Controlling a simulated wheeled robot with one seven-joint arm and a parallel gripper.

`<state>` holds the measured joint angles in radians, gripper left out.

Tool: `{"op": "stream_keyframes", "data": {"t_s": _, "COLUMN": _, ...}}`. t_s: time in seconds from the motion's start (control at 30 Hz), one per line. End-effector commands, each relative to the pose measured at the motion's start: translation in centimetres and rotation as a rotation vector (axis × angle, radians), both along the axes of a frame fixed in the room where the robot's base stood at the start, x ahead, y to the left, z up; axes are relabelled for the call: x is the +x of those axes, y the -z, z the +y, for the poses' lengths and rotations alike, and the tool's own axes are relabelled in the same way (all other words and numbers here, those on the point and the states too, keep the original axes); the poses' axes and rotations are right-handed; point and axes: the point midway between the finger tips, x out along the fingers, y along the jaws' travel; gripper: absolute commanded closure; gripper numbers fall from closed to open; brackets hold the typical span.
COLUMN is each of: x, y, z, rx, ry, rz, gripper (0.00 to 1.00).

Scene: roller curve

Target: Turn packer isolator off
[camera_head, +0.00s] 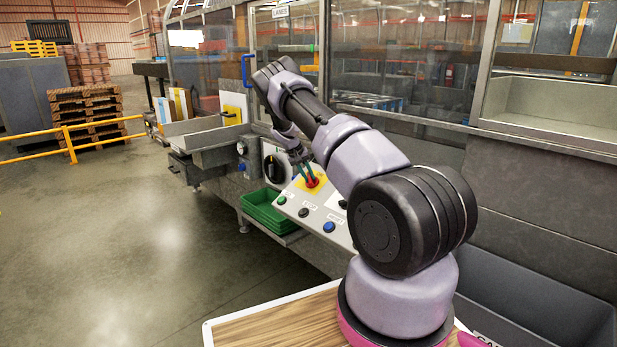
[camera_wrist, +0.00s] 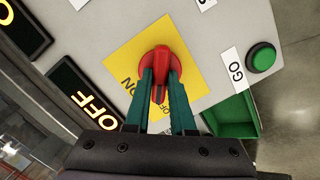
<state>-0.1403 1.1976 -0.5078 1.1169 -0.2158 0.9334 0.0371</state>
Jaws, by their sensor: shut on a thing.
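The isolator is a red rotary handle (camera_wrist: 161,62) on a yellow plate (camera_wrist: 121,56), set on a grey sloped panel. In the head view the red handle (camera_head: 313,182) sits on the panel beneath my gripper (camera_head: 307,176). In the wrist view the two teal fingers of my gripper (camera_wrist: 161,84) are shut on the handle's grip bar, one on each side. The bar's lower end points down between the fingers. "ON" is printed left of the handle. Another label beneath it is partly hidden by the fingers, perhaps "OFF".
A green GO button (camera_wrist: 261,57) and more panel buttons, including a blue one (camera_head: 329,227), are close by. A lit OFF sign (camera_wrist: 85,94) is left of the plate. A green crate (camera_head: 262,212) sits below the panel. Glass guarding stands behind.

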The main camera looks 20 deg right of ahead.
Motion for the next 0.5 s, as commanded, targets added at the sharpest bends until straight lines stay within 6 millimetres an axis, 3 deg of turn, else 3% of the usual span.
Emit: {"op": "stream_keyframes", "data": {"t_s": 0.5, "x": 0.06, "y": 0.06, "z": 0.19, "rx": -0.078, "ry": -0.396, "rz": 0.214, "gripper": 1.00}}
